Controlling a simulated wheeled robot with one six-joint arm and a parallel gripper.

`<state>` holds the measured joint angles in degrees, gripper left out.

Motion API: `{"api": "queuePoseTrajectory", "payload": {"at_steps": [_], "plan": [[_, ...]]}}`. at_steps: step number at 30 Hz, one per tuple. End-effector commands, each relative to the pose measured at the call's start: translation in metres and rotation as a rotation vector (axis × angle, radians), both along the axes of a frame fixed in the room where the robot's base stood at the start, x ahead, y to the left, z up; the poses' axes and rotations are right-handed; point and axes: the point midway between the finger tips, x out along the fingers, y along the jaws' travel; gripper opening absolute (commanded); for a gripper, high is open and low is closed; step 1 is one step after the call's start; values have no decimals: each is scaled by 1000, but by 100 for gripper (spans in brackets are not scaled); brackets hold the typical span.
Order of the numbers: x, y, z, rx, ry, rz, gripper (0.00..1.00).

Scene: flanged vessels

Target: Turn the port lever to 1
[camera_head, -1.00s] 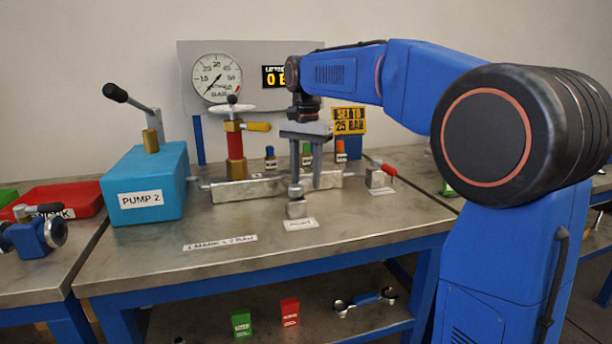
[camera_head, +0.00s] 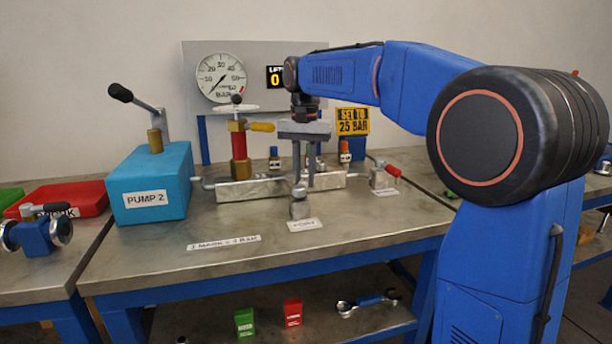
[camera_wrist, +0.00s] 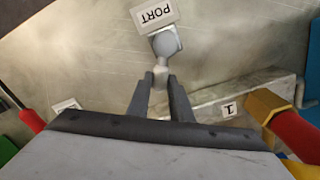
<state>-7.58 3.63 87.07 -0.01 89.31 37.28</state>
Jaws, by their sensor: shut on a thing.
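The port lever (camera_wrist: 161,74) is a short pale grey handle on a round hub (camera_wrist: 166,44), seen in the wrist view beside the upside-down PORT label (camera_wrist: 155,14). My gripper (camera_wrist: 162,80) is shut on the lever's free end, one dark finger on each side. In the head view my gripper (camera_head: 301,184) points down over the port block (camera_head: 299,209), at the bench's middle. The PORT label (camera_head: 305,225) lies just in front. A label reading 1 (camera_wrist: 228,109) is on the grey manifold bar in the wrist view. My fingers partly hide the lever in the head view.
The manifold bar (camera_head: 245,190) with a red and brass valve (camera_head: 238,150) and yellow handle stands behind my gripper. A red-handled valve (camera_head: 380,176) is to its right. The teal PUMP 2 box (camera_head: 148,180) stands left.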

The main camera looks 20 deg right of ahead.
Motion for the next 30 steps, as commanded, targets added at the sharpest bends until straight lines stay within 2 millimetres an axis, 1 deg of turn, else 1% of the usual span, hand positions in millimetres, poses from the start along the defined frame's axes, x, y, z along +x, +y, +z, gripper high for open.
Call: {"api": "queuePoseTrajectory", "payload": {"at_steps": [3, 4, 6, 14, 17, 19, 23, 30], "plan": [[0, 0, 0, 0, 0, -1, 0], [0, 0, 0, 0, 0, -1, 24], [0, 0, 0, 0, 0, -2, 38], [0, 0, 0, 0, 0, -2, 38], [0, 0, 3, 0, -1, -3, 38], [0, 0, 9, 0, -1, -3, 38], [0, 0, 27, 1, -3, -3, 38], [1, 0, 75, 1, -3, -2, 38]]}}
